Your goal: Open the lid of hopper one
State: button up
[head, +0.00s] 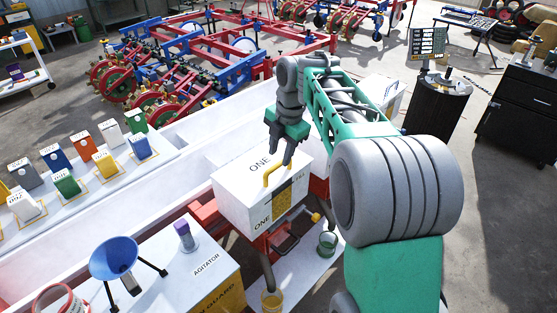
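Hopper one (240,205) is a white box in the middle of the head view, marked "ONE" on its top and on its front face. Its white lid (240,177) lies flat and closed. A yellow handle (267,178) stands at the lid's front edge. My gripper (287,161) reaches down from above, with its dark fingers at the right end of the handle. The fingers overlap the handle in this view, and I cannot tell whether they touch it or are closed on it.
A blue funnel (114,256) on a black stand and a purple-topped bottle (185,236) stand at the lower left. Several coloured containers line a white table (128,172) at the left. A green cup (327,244) and a yellow cup (272,301) sit below the hopper.

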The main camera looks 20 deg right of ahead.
aim_at(278, 164)
jog(key=f, duration=0.3)
jog(key=shift+w+a+f, duration=0.15)
jog(key=shift+w+f, duration=0.05)
jog(key=shift+w, duration=0.05)
jog(key=shift+c, duration=0.3)
grip_shut()
dwell(0.9)
